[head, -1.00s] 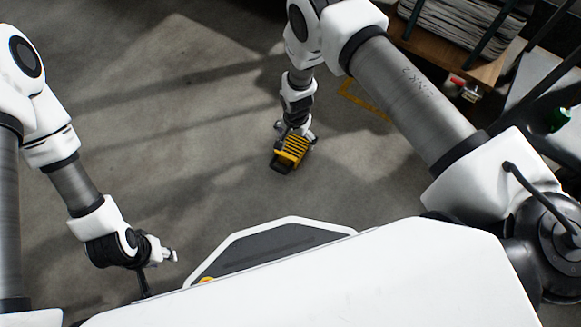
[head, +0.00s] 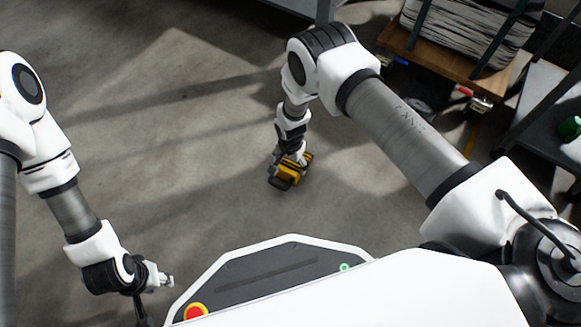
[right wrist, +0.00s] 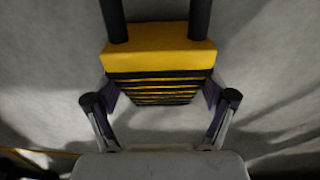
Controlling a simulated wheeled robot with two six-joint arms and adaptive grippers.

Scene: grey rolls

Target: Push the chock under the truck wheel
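The chock (head: 289,173) is a yellow block with black ribs, below my right gripper (head: 292,160) in the middle of the head view. In the right wrist view, the chock (right wrist: 160,60) sits between the two fingers of my right gripper (right wrist: 161,95), whose pads press its sides. Two dark bars extend from the chock's far side. I cannot tell whether it touches the floor. My left gripper (head: 166,281) is at the lower left, away from the chock and holding nothing visible; its finger gap is too small to read. No truck wheel is recognisable.
A wooden-topped shelf (head: 440,60) with stacked grey material stands at the upper right. A dark rack (head: 545,130) with a green object (head: 570,128) is at the right edge. A grey metal frame (head: 300,8) shows at the top. The floor left of the chock is clear.

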